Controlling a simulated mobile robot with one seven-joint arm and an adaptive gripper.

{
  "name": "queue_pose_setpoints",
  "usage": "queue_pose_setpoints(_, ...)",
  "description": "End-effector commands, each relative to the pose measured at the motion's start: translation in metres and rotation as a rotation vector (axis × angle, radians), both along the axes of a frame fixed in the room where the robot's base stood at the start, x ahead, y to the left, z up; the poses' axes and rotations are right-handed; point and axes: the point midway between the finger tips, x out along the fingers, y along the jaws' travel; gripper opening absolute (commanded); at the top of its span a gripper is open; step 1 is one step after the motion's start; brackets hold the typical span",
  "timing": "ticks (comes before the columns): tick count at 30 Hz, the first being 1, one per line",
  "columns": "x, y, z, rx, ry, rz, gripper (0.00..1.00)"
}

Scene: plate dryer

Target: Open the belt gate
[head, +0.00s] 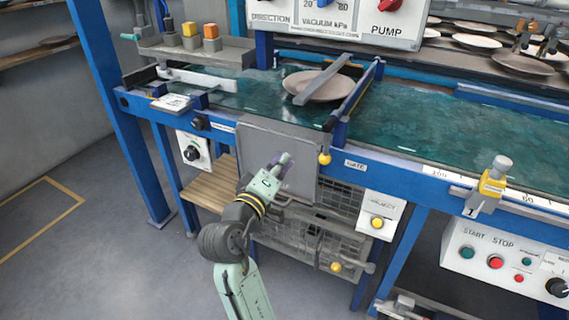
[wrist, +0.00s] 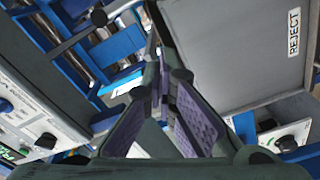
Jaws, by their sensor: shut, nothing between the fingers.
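The belt gate (head: 354,96) appears as a dark blue-framed bar across the green belt, just right of a plate. A yellow knob (head: 324,158) hangs at its near end, beside the GATE label (head: 355,164) on the blue rail. My gripper (head: 284,158) is shut and empty, in front of the grey reject panel (head: 302,180) and left of the yellow knob, apart from it. In the wrist view, the purple-padded fingers (wrist: 164,90) are together, with the panel marked REJECT (wrist: 280,45) to their right. I cannot pick out the yellow knob there.
The belt (head: 430,130) right of the gate is clear. Wire baskets (head: 305,245) sit below the belt.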

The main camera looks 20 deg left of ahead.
Motion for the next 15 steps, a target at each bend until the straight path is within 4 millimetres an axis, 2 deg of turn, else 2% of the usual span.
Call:
queue_pose_setpoints(3,0.027,-0.001,0.004,-0.002,0.000,-0.003,0.00)
queue_pose_setpoints(9,0.069,-0.001,0.004,-0.001,0.001,-0.003,0.00)
queue_pose_setpoints(15,0.075,-0.026,-0.011,0.000,0.003,-0.002,0.00)
